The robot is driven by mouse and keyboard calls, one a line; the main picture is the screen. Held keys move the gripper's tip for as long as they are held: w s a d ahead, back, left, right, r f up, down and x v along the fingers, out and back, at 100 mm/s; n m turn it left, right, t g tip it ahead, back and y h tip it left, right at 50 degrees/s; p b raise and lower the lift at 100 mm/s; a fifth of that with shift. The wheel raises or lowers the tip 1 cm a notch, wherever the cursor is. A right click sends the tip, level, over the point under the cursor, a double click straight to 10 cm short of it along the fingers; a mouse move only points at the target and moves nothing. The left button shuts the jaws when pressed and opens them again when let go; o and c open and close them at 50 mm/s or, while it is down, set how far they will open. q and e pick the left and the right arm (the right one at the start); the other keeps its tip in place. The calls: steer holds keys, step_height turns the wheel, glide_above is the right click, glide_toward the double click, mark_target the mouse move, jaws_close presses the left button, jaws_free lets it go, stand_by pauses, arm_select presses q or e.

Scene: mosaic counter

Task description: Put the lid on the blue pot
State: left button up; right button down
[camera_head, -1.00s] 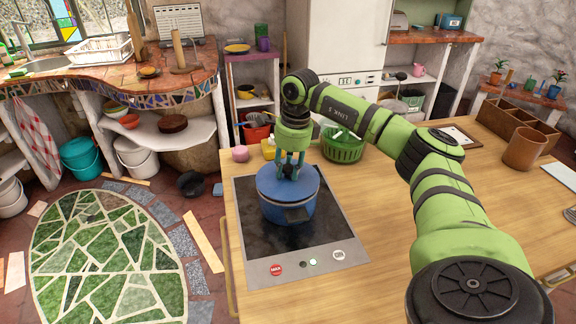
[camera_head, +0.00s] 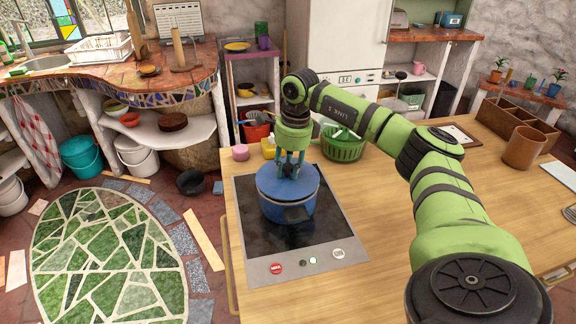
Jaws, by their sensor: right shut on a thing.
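The blue pot (camera_head: 289,207) stands on the black cooktop (camera_head: 262,239) on the wooden counter. A blue lid (camera_head: 268,186) lies over the top of the pot; from this angle I cannot tell whether it is fully seated. My right gripper (camera_head: 290,172) points straight down at the lid's middle and is shut on the lid's knob, which the fingers hide. My left gripper is not in view.
Behind the pot are a green basket (camera_head: 343,143), a pink cup (camera_head: 240,152) and a yellow item (camera_head: 268,148). A brown cup (camera_head: 523,147) and a wooden box (camera_head: 515,122) stand at the right.

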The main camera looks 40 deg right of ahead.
steer(key=shift+f, duration=0.5)
stand_by(1.0)
steer(key=c, duration=0.8)
jaws_free()
steer(key=shift+c, duration=0.2)
steer(key=o, duration=0.5)
steer(key=shift+r, duration=0.1)
steer(key=shift+r+p, duration=2.8)
steer(key=shift+r, duration=0.65)
